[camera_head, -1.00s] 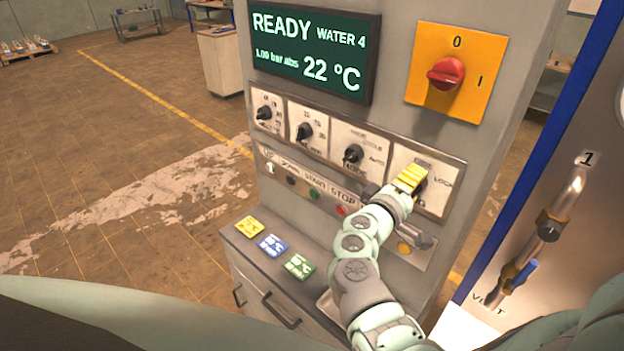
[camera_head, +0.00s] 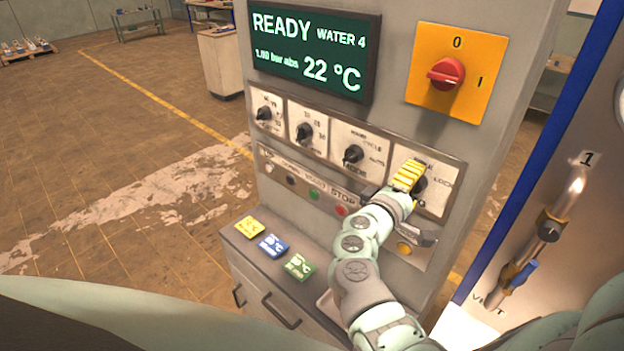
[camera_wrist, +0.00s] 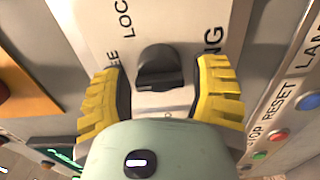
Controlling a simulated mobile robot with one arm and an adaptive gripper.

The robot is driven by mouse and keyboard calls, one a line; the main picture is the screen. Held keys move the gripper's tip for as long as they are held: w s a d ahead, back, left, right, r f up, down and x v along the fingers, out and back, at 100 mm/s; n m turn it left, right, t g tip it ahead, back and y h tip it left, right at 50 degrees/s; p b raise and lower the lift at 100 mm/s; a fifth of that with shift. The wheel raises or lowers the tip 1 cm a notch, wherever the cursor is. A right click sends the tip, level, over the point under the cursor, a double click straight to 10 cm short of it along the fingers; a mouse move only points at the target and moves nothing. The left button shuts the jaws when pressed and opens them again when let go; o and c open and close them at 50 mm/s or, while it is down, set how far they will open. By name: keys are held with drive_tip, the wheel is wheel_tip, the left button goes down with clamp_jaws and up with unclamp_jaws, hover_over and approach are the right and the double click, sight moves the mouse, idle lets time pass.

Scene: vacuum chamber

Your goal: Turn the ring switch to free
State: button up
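The ring switch is a black knob (camera_wrist: 159,68) on a white plate marked "LOCK", "RING" and a partly hidden word ending in "EE". In the head view its plate (camera_head: 440,180) is the rightmost of the row, and my gripper covers part of the knob. My gripper (camera_wrist: 160,85) has yellow ribbed fingers, spread apart on either side of the knob. Gaps show between the fingers and the knob, so it is open and holds nothing. In the head view my gripper (camera_head: 409,176) is right at the plate.
Three similar knobs, including the mode knob (camera_head: 353,154), sit to the left. A row of buttons with a red stop button (camera_head: 341,210) lies below. A red rotary switch (camera_head: 446,74) on yellow is above. Pipes with a blue-handled valve (camera_head: 524,272) stand right.

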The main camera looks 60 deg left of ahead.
drive_tip(key=shift+o, duration=0.8)
drive_tip(key=v, duration=1.2)
drive_tip(key=shift+s, duration=0.1)
